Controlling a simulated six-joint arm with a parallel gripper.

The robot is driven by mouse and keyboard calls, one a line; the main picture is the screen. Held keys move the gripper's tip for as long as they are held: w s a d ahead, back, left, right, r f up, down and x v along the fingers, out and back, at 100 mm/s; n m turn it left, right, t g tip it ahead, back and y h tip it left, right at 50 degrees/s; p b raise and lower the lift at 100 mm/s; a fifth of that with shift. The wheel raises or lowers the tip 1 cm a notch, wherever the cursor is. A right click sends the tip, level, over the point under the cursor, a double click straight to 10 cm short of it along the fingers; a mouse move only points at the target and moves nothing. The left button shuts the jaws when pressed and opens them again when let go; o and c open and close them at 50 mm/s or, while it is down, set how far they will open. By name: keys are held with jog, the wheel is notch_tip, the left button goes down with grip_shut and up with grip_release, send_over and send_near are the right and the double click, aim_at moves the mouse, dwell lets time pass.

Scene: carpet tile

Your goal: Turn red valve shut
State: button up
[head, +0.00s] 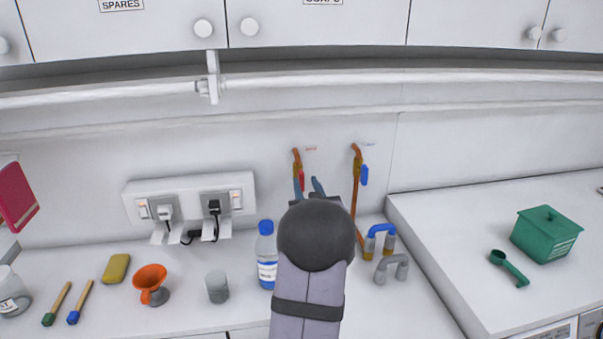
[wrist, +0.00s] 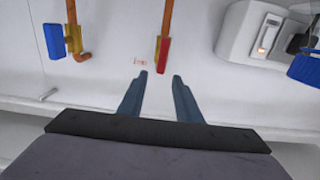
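The red valve is on the left copper pipe on the back wall. Its red lever (head: 301,172) shows in the head view just above my fingers, partly hidden by them. In the wrist view the red lever (wrist: 163,56) points along its pipe, with its end near the gap between my fingertips. My gripper (head: 308,185) is in front of the wall. In the wrist view its two blue fingers (wrist: 160,75) are apart with nothing held between them. I cannot tell how far the fingertips are from the lever in depth.
A blue-handled valve (head: 364,174) sits on the copper pipe to the right. A socket box (head: 130,190) with plugs is on the wall to the left. A blue-capped bottle (head: 266,255), grey cup (head: 217,287) and bent pipe pieces (head: 391,267) stand on the counter below.

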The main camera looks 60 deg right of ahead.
aim_at(302, 176)
jog(key=shift+p+x, duration=1.75)
jog(key=shift+x, duration=1.65)
jog(key=shift+f, duration=0.1)
grip_shut()
